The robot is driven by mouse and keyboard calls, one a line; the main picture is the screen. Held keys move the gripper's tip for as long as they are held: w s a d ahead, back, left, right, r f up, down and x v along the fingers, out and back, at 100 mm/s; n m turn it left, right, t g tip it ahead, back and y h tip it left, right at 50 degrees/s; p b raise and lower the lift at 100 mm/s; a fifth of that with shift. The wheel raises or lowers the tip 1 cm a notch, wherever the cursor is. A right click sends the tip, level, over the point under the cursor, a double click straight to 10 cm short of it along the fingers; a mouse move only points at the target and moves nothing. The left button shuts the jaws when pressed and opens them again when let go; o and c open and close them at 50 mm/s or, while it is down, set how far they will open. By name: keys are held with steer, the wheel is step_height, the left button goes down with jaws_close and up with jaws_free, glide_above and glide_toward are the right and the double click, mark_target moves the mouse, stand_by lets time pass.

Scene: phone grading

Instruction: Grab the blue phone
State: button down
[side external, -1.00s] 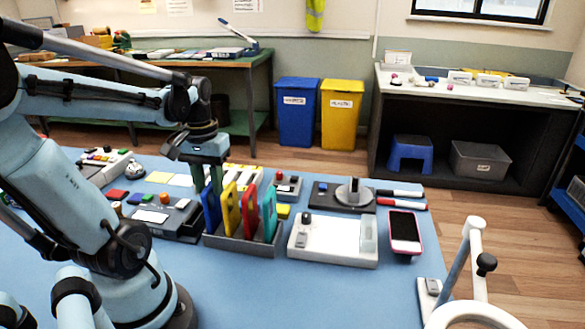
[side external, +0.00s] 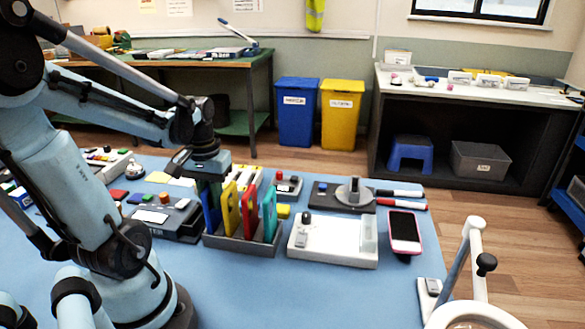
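The blue phone (side external: 209,216) stands upright in the leftmost slot of a dark grey rack (side external: 240,243). Yellow (side external: 231,208), red (side external: 249,213) and teal (side external: 269,215) phones stand to its right in the same rack. My gripper (side external: 209,190) points down at the top of the blue phone, with its fingers overlapping the phone's upper part in the picture. The fingers are small and partly hidden, so I cannot tell whether they are open, shut or touching the phone.
A white device (side external: 333,246) sits right of the rack, and a pink-framed phone (side external: 404,232) lies beyond it. A dark box with buttons (side external: 165,220) stands close on the left. The blue mat (side external: 300,295) is clear in front of the rack.

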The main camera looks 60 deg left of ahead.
steer(key=shift+r, duration=2.3)
